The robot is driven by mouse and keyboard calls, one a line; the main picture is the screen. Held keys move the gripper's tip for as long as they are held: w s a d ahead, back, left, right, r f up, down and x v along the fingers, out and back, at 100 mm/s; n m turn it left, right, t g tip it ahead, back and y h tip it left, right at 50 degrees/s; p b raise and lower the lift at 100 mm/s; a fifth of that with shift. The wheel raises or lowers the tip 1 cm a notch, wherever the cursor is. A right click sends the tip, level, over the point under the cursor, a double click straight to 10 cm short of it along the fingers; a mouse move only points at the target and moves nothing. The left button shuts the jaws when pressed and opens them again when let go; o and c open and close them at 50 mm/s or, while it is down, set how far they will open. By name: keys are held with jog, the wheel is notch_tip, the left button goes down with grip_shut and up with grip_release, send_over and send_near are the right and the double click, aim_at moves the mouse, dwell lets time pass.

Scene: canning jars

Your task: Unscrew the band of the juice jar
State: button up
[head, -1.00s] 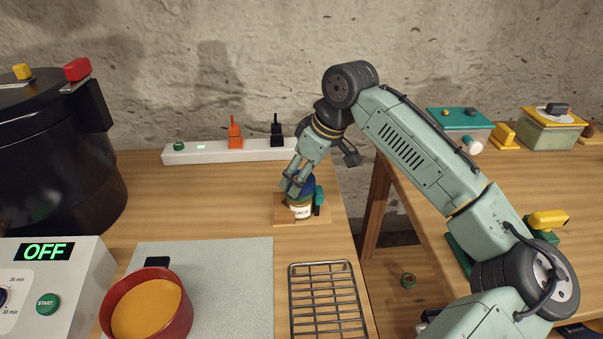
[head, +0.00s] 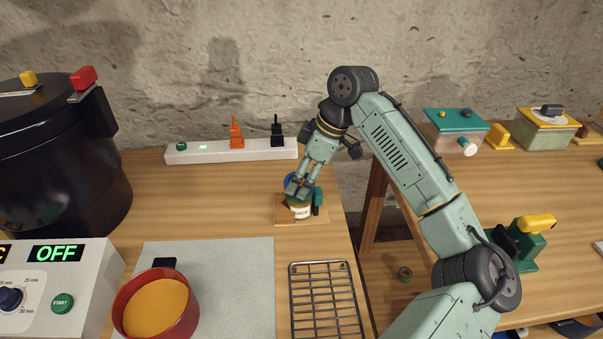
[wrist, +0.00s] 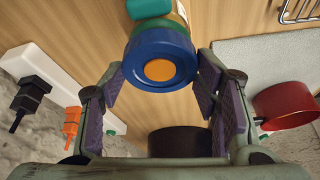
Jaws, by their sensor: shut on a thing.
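The juice jar (head: 300,211) stands upright in a wooden holder (head: 283,215) near the right edge of the left bench. Its white label is partly readable. Its blue band (wrist: 150,58), with an orange disc in the middle, fills the space between my fingers in the wrist view; some blue band (head: 291,183) also shows left of my fingers in the head view. My gripper (head: 300,191) comes down from above, shut on the band. A teal clamp piece (head: 318,197) stands at the jar's right. Whether the band is loose cannot be told.
A power strip (head: 188,154) with orange and black plugs lies behind. A black canner (head: 60,165) stands left. A red pot (head: 125,310) sits on a grey mat (head: 235,275), beside a wire rack (head: 325,300). A gap separates the benches at right.

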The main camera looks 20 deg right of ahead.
jog(key=shift+r, duration=0.15)
jog(key=n, duration=0.2)
jog(key=n+g, duration=0.1)
jog(key=n, duration=0.1)
jog(key=shift+w+f+y+p, duration=0.15)
jog(key=shift+f+y+p, duration=0.05)
jog(key=shift+y+p, duration=0.1)
jog(key=shift+n+g, duration=0.3)
jog(key=shift+g, duration=0.1)
jog(key=shift+r+n+g, duration=0.1)
jog(key=shift+n+g, duration=0.4)
jog(key=shift+n, duration=0.7)
jog(key=shift+n+g, duration=0.3)
jog(key=shift+n, duration=0.8)
jog(key=shift+w+n+g+h, duration=0.1)
jog(key=shift+n+g+h, duration=0.3)
jog(key=shift+n, duration=0.6)
jog(key=shift+n+g, duration=0.5)
jog(key=shift+n, duration=0.7)
